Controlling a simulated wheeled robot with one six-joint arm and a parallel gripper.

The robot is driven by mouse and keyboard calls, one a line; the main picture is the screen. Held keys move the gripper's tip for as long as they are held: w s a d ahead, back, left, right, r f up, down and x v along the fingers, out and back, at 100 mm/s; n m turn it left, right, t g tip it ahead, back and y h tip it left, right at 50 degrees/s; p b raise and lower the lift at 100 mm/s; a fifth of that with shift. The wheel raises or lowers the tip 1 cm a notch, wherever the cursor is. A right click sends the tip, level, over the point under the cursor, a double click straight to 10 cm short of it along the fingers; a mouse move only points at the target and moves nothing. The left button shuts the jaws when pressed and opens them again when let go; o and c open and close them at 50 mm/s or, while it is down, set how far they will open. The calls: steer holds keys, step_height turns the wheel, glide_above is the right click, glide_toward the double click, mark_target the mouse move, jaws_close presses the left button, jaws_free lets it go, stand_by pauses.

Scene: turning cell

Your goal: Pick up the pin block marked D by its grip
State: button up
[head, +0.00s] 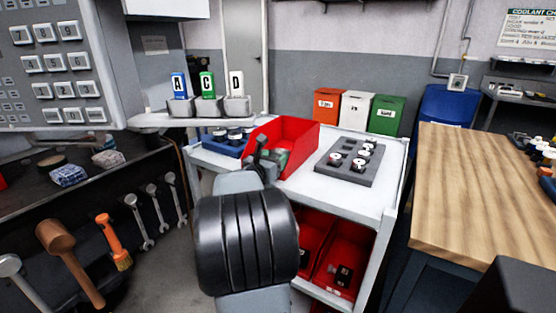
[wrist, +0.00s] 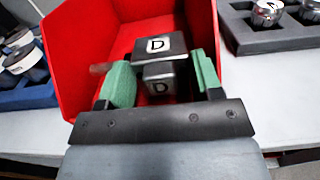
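My gripper (wrist: 160,82) is open, with one green-padded finger on each side of the block. Gaps show between the pads and the narrower part. A brownish rod end shows left of the block; I cannot tell if it belongs to it. In the head view my arm hides the block; only green pads (head: 279,158) show inside the bin (head: 296,133).
A grey tray with round pieces (head: 340,172) stands right of the bin, and a blue tray (head: 219,147) stands left. Holders marked A, C and D (head: 237,86) stand on a shelf behind. Red bins (head: 331,258) are below. A wooden table (head: 480,190) is at right.

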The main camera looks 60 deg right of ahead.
jaws_close()
steer(key=shift+r, duration=0.15)
steer(key=shift+r, duration=0.15)
